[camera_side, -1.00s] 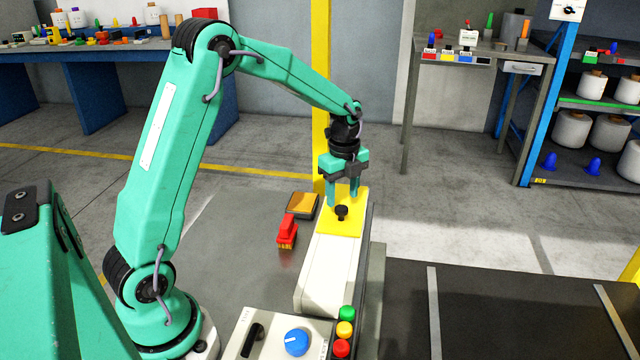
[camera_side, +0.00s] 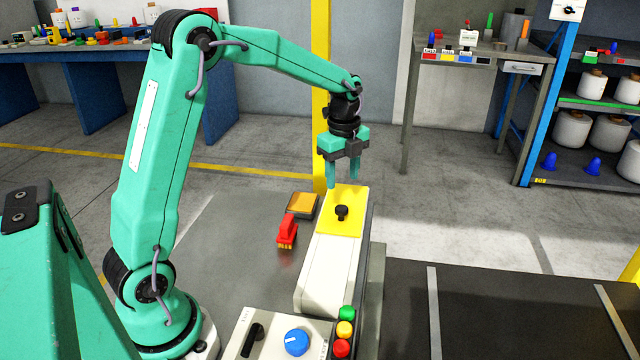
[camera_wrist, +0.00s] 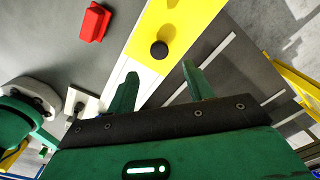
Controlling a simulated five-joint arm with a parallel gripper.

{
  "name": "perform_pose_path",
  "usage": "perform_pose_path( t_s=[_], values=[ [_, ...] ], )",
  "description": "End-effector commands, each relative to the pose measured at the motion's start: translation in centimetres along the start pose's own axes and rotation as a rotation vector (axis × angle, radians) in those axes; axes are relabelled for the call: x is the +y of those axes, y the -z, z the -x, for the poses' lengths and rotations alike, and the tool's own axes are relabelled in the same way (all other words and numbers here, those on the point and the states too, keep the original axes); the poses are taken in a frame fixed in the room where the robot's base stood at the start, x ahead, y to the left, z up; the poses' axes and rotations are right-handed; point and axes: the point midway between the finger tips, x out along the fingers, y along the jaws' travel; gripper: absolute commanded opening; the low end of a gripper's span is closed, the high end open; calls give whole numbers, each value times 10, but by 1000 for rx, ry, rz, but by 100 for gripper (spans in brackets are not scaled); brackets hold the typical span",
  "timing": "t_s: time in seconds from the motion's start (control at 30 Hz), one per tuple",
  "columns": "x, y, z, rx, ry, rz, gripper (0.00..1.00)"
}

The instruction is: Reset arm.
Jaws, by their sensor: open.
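My gripper (camera_side: 343,174) hangs above the far end of the white block with a yellow top plate (camera_side: 345,225). Its two fingers are apart with nothing between them. A black knob (camera_side: 341,212) stands on the yellow plate, below the fingertips and apart from them. In the wrist view the black knob (camera_wrist: 159,49) lies beyond the gap between the open fingers (camera_wrist: 160,80).
A red brush-like object (camera_side: 287,232) and an orange-topped pad (camera_side: 302,205) lie on the grey table left of the block. A control box with a blue dial (camera_side: 296,342) and coloured buttons (camera_side: 345,329) stands in front. The air around the gripper is clear.

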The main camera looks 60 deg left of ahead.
Motion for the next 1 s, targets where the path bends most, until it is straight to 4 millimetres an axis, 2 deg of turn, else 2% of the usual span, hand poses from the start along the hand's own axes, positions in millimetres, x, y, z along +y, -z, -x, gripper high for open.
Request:
perform_pose_path(
  t_s=[0.27, 0.6, 1.0],
  values=[
    [25, 17, 33, -3, 64, 186, 52],
    [79, 44, 75, 31, 173, 539, 52],
    [147, 69, 99, 136, 286, 951, 52]
  ],
)
